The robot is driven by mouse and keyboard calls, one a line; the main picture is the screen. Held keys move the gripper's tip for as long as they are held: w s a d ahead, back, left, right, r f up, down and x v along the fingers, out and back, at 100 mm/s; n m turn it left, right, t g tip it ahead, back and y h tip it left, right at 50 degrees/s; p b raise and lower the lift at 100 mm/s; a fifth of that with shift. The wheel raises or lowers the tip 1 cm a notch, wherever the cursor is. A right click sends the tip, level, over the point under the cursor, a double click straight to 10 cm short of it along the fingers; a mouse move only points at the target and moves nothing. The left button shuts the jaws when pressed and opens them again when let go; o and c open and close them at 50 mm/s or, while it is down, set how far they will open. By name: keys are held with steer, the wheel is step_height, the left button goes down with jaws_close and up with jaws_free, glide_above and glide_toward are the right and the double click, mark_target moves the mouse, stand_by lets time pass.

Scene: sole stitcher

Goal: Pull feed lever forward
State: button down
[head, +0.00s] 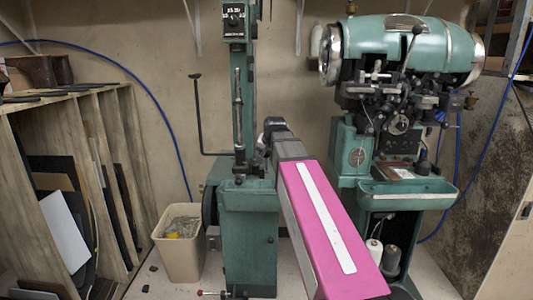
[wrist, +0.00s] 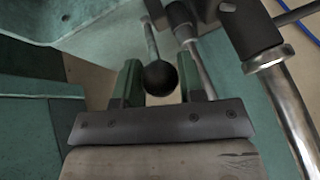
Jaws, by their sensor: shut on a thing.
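A lever with a round black ball knob (wrist: 160,78) on a thin metal rod (wrist: 150,38) shows in the wrist view. My gripper (wrist: 161,84) has its two green fingers on either side of the knob and is shut on it. In the head view my gripper (head: 271,130) is beside the upright column of the green machine (head: 250,228). The knob cannot be made out there, as my gripper and arm cover that spot.
A second rod (wrist: 199,68) runs close beside the lever, and a curved chrome tube (wrist: 288,115) is at the right in the wrist view. A bent black rod (head: 198,115), a bin (head: 170,257), a wooden rack (head: 110,120) and another green machine (head: 420,55) stand around.

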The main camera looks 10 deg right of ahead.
steer(key=shift+s+f, duration=0.25)
steer(key=shift+s, duration=0.1)
steer(key=c, duration=0.8)
jaws_free()
steer(key=shift+o, duration=0.2)
steer(key=shift+r, duration=0.1)
steer(key=a+v, duration=0.1)
steer(key=v, duration=0.9)
steer(key=shift+d+r, duration=0.3)
steer(key=shift+d, duration=0.2)
steer(key=shift+s, duration=0.15)
